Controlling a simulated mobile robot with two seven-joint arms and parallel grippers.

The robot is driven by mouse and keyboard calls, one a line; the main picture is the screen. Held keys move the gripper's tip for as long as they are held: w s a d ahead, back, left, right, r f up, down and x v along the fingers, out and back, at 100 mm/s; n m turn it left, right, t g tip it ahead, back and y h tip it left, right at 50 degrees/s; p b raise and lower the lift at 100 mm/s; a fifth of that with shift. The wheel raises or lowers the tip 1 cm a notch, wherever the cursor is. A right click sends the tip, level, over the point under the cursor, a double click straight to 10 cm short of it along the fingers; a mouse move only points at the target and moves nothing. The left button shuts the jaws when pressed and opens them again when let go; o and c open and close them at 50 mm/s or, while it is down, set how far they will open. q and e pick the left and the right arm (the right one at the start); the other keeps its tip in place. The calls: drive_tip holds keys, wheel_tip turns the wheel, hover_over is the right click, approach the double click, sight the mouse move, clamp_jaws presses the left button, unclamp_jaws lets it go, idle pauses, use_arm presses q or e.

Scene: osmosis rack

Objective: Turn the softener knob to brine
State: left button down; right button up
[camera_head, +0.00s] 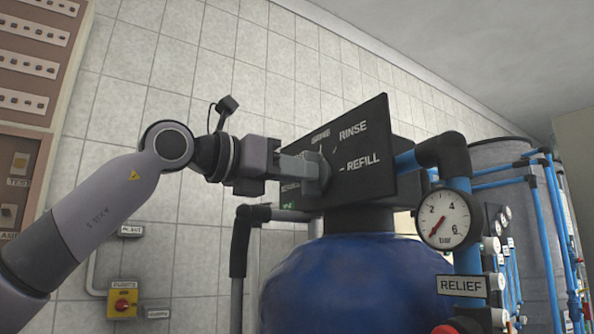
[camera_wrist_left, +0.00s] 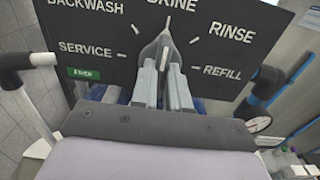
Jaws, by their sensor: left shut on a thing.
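The softener's dark control panel (camera_head: 375,135) faces me above a blue tank. The grey knob (camera_head: 324,172) sits on it. In the left wrist view the knob (camera_wrist_left: 163,46) has a pointed tip that points up, close to the tick under BRINE (camera_wrist_left: 167,22). My left gripper (camera_head: 303,167) is shut on the knob from the front. In the left wrist view its two fingers (camera_wrist_left: 162,82) lie either side of the knob and hide its lower part. The labels BACKWASH, SERVICE, RINSE and REFILL stand around it. My right gripper is not in view.
The blue tank (camera_head: 355,285) stands below the panel. A pressure gauge (camera_head: 444,218), a RELIEF label (camera_head: 461,286) and blue pipes are close on the right. A grey pipe (camera_head: 240,255) runs down left of the tank. A yellow switch box (camera_head: 123,300) is on the tiled wall.

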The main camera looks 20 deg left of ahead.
use_arm(q)
drive_tip(key=c, duration=1.1)
unclamp_jaws()
drive_tip(key=shift+s+a, duration=0.1)
drive_tip(key=shift+b+v, duration=0.95)
drive_tip(key=shift+v, duration=2.55)
